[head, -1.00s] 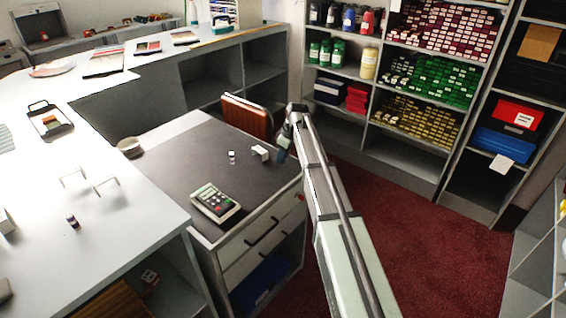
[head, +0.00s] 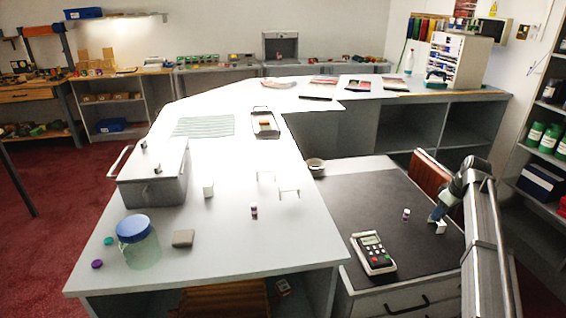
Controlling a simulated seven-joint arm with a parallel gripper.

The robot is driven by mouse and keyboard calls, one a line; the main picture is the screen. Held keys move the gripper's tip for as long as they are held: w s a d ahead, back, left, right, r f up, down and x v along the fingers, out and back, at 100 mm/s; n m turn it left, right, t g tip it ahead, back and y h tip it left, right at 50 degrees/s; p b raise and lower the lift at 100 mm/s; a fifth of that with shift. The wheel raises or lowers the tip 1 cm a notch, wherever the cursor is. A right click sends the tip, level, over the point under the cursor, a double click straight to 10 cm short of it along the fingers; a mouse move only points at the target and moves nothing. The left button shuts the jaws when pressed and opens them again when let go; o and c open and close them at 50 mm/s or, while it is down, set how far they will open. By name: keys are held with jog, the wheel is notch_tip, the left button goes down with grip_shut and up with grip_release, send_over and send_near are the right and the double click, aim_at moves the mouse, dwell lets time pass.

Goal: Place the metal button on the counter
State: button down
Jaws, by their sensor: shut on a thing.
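My gripper (head: 435,217) is at the right, over the dark desk mat, with its jaws shut and pointing down. It is close to a small white block (head: 440,228); I cannot tell whether they touch. The held thing is too small or hidden to make out, and I cannot identify a metal button anywhere. The white counter (head: 225,240) runs from the front left to the back, left of my gripper.
The counter bears a grey lidded box (head: 155,180), a blue-lidded jar (head: 138,240), a small vial (head: 254,211), wire stands and a tray (head: 265,125). A calculator-like device (head: 372,252) and another vial (head: 406,214) are on the desk. The counter's front middle is clear.

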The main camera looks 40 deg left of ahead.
jog(key=s+a+r+n, duration=0.1)
jog(key=s+a+r, duration=0.1)
jog(key=a, duration=0.5)
jog(key=s+a+r+n, duration=0.1)
jog(key=s+a+r, duration=0.1)
jog(key=a, duration=0.5)
notch_tip(320, 180, up, 12)
send_over(308, 215)
jog(key=shift+s+d+r+m, duration=0.15)
jog(key=shift+d+m, duration=0.1)
jog(key=shift+m, duration=0.55)
jog(key=shift+s+d+m, duration=0.15)
jog(key=shift+d+m, duration=0.05)
jog(key=shift+m, duration=0.6)
jog(key=shift+f, duration=5.05)
